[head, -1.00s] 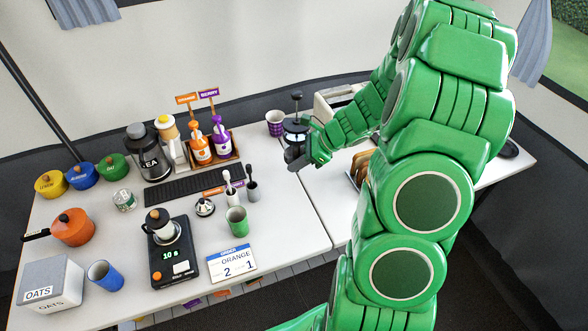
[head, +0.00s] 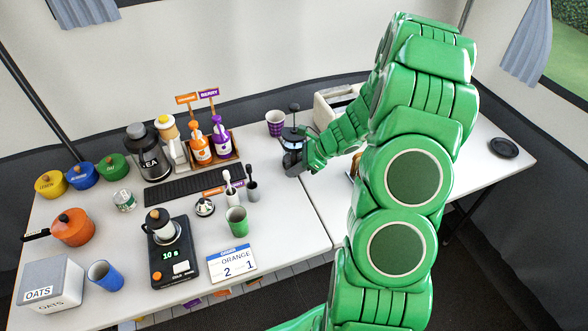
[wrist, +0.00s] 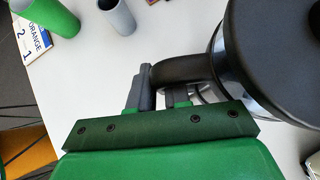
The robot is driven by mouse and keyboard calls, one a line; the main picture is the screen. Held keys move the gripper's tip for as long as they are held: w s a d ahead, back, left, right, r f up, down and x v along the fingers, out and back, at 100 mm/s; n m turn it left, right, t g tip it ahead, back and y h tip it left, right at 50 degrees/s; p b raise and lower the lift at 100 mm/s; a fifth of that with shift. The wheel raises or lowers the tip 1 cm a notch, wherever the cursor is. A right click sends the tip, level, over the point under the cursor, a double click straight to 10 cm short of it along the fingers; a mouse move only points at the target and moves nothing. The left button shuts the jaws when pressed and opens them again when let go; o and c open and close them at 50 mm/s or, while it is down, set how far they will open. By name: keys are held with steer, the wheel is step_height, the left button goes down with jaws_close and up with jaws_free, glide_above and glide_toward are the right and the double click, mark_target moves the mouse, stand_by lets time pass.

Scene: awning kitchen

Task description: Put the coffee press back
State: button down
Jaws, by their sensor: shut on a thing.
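The coffee press (head: 291,150) is dark with a metal band, a black lid and a raised plunger knob. It is upright near the seam between the two tables, in front of the purple cup. My gripper (head: 306,158) comes in from the right and is shut on its handle. In the wrist view the black lid and glass side of the coffee press (wrist: 268,60) fill the right, and my gripper's fingers (wrist: 160,90) close around the dark handle. Whether its base touches the table cannot be told.
A purple patterned cup (head: 275,122) stands just behind the press. The rack with orange and purple bottles (head: 222,154) is to its left, and dark and white small holders (head: 251,188) are nearer. A pale toaster-like box (head: 332,105) is behind my arm. A black round coaster (head: 503,148) lies at far right.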

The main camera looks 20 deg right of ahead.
steer(key=shift+f, duration=0.35)
steer(key=c, duration=1.1)
jaws_free()
steer(key=shift+f, duration=0.1)
